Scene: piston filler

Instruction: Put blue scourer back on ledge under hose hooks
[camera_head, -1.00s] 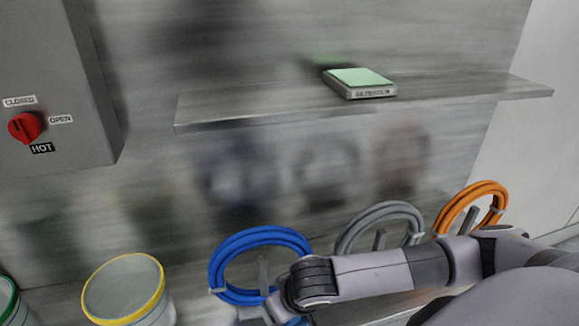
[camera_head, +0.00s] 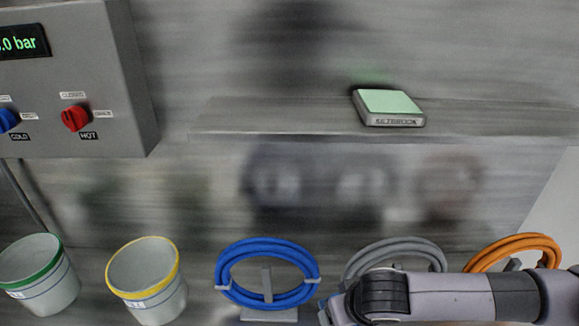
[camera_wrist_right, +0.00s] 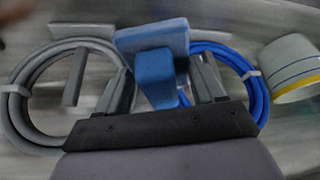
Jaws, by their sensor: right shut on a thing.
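The blue scourer (camera_wrist_right: 155,72) shows in the right wrist view as a block with a flat, lighter slab beyond it. My right gripper (camera_wrist_right: 163,88) has a finger on each side of the block and is shut on it. In the head view my right arm comes in from the lower right, its wrist in front of the grey hose's lower part; the fingers and scourer are out of that picture. The blue hose (camera_head: 232,252), grey hose (camera_head: 395,243) and orange hose (camera_head: 515,241) hang on their hooks. The ledge under them is not clearly visible. My left gripper is not in view.
An upper shelf (camera_head: 250,121) carries a green-topped box (camera_head: 390,105). A yellow-rimmed bucket (camera_head: 148,285) and a green-rimmed bucket (camera_head: 38,275) stand at lower left. A grey control box (camera_head: 115,120) with red and blue knobs is at upper left.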

